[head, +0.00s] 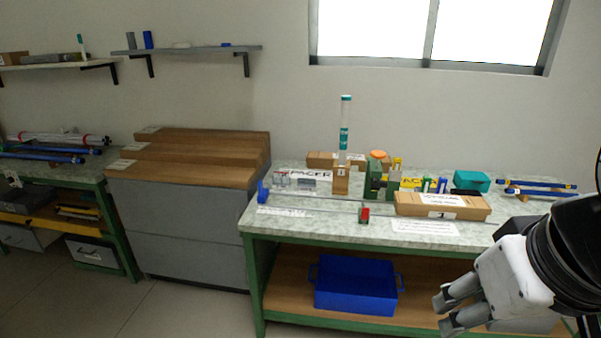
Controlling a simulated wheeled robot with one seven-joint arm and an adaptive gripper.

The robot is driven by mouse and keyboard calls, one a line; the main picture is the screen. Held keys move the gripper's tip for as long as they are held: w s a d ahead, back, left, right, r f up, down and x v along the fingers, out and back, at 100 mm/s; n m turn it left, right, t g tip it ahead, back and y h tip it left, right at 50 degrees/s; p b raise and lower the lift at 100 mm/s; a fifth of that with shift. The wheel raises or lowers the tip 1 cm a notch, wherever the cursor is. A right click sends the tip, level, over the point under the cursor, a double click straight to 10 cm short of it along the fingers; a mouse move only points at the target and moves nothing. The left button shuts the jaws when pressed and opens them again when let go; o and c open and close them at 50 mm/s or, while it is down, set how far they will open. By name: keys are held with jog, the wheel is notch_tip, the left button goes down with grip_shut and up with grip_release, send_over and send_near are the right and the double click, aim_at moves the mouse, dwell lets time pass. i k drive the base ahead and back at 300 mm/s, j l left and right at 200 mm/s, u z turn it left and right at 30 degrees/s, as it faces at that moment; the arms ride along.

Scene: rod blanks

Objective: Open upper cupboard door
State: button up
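No upper cupboard door shows in the head view. The only cupboard-like thing is a low grey cabinet (190,240) with stepped wooden boards (200,160) on top; its front has horizontal seams and looks shut. My gripper (443,313) is at the lower right, in front of the green-framed workbench (300,228) and well to the right of the cabinet. Its two grey fingers point left, with a gap between them and nothing held.
The workbench top holds a clear tube (345,130) in a wooden block, a cardboard box (442,206) and several small items. A blue crate (355,285) sits on its lower shelf. Two wall shelves (185,49) (60,66) hang at upper left. Floor (180,310) is clear at lower left.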

aim_at(186, 212)
jog(key=i+j+u, duration=0.2)
jog(key=i+j, duration=0.3)
jog(key=j, duration=0.15)
jog(key=l+z, duration=0.15)
jog(key=z, duration=0.5)
jog(key=i+l+z, duration=0.25)
jog(key=l+z, duration=0.15)
jog(key=i+l+z, duration=0.4)
jog(key=i+l, duration=0.5)
jog(key=u, duration=2.7)
jog(key=i+j, duration=0.25)
jog(key=i, duration=0.15)
jog(key=i+j, duration=0.3)
jog(key=i, duration=0.15)
